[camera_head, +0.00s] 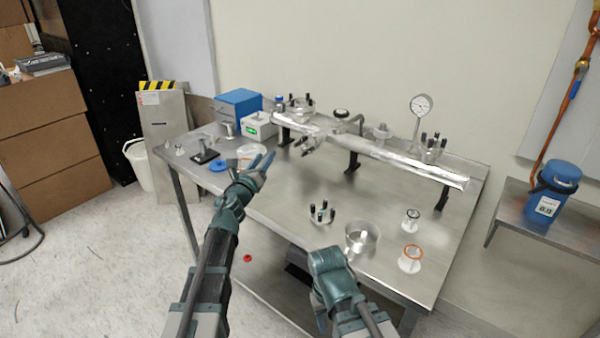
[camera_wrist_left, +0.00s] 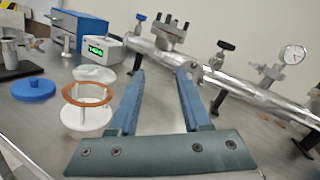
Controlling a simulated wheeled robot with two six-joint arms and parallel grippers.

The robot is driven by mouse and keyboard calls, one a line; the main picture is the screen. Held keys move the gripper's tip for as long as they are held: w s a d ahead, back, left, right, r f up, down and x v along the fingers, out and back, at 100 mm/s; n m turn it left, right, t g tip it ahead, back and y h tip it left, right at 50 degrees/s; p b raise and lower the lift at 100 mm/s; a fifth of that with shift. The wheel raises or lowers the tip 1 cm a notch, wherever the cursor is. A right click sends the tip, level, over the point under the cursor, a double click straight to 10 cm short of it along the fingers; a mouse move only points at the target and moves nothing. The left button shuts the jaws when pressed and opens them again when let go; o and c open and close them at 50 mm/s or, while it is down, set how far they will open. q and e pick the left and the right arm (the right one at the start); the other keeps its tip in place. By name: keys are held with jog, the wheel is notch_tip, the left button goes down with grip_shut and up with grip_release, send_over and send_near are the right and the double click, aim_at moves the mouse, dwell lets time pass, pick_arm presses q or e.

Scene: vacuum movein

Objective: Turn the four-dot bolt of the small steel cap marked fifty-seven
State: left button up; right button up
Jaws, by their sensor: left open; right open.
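A small steel cap (camera_head: 322,212) with several black upright bolts lies on the table's middle. Other bolted steel caps are on the silver pipe: one at the left end (camera_head: 298,106), which shows in the left wrist view (camera_wrist_left: 172,36), and one at the right end (camera_head: 431,148). No number or dot mark is legible, so I cannot tell which cap is fifty-seven. My left gripper (camera_head: 263,164) is open and empty over the table's left part, before the pipe; its spread fingers show in the left wrist view (camera_wrist_left: 162,75). My right gripper (camera_head: 322,315) is low at the front edge, its fingers mostly hidden.
The silver pipe (camera_head: 385,158) with a gauge (camera_head: 421,105) runs along the back on black stands. A clear cup (camera_head: 361,238) and orange-ringed part (camera_head: 410,258) stand front right. A white box (camera_head: 258,126) and blue lid (camera_wrist_left: 33,89) are left. Table centre is mostly clear.

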aim_at(301, 156)
pick_arm(q)
jog(key=f+m+g+h, duration=0.1)
jog(key=m, duration=0.2)
jog(key=d+f+m+g+h+b, duration=0.1)
jog(key=f+m+h, duration=0.1)
jog(key=m, duration=0.1)
jog(key=d+f+m+h+b, duration=0.1)
jog(key=m, duration=0.2)
jog(key=shift+s+f+g+h, duration=0.2)
jog(key=shift+f+g+h, duration=0.1)
jog(key=shift+g+h, duration=0.1)
jog(key=shift+s+d+f+m+g+h, duration=0.15)
jog(key=shift+f+m+g+h, duration=0.1)
jog(key=shift+m, duration=0.25)
jog(key=shift+s+d+f+m+g+h, duration=0.15)
jog(key=shift+f+m+g, duration=0.1)
jog(key=shift+m, duration=0.25)
jog(key=x, duration=1.3)
jog(key=shift+w+d, duration=0.2)
jog(key=shift+w, duration=0.2)
pick_arm(e)
notch_tip(301, 156, down, 4)
jog(key=shift+r, duration=0.2)
pick_arm(q)
jog(key=shift+r, duration=0.1)
grip_shut()
